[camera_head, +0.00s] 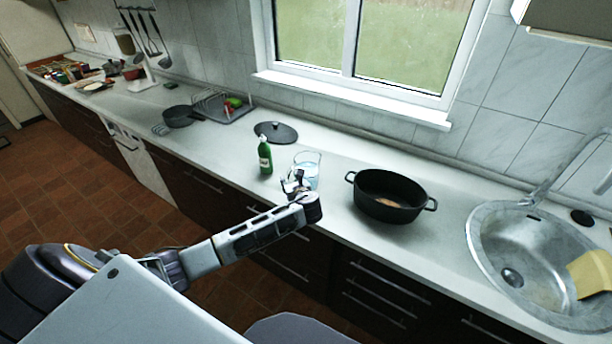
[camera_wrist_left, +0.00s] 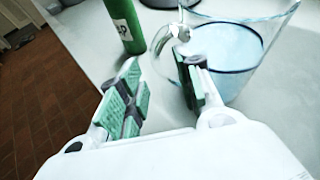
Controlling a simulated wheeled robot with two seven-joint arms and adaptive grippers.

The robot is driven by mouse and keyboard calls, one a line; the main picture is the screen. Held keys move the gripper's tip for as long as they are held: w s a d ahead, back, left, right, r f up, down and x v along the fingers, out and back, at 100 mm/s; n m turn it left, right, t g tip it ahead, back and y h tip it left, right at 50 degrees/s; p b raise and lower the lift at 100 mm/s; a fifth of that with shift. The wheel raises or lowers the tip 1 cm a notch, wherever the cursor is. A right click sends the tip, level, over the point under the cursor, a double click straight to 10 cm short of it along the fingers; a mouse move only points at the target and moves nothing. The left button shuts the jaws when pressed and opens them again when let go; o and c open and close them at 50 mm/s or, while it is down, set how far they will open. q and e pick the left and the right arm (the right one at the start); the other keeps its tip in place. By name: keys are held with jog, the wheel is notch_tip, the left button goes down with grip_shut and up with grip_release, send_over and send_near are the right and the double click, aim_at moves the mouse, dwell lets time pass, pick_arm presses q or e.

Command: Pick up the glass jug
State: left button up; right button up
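The glass jug (camera_head: 309,161) stands upright on the worktop, clear, with pale bluish liquid inside. It also fills the upper right of the left wrist view (camera_wrist_left: 245,50), with its glass handle (camera_wrist_left: 162,40) on its left side. My left gripper (camera_head: 294,184) is at the near side of the jug, partly covering it in the head view. In the left wrist view its green-padded fingers (camera_wrist_left: 160,88) are apart with nothing gripped between them. The right finger overlaps the jug's wall and handle; whether it touches cannot be told. My right gripper is not in view.
A green bottle (camera_head: 265,157) stands just left of the jug. A black pot (camera_head: 389,194) stands to the right, with the sink (camera_head: 535,262) beyond. A dark lid (camera_head: 275,132) lies behind. The worktop between jug and pot is clear.

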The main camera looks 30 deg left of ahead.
pick_arm(q)
jog(key=shift+w+a+f, duration=0.25)
jog(key=shift+w+a, duration=0.25)
grip_shut()
dwell(0.5)
jog(key=shift+r, duration=0.1)
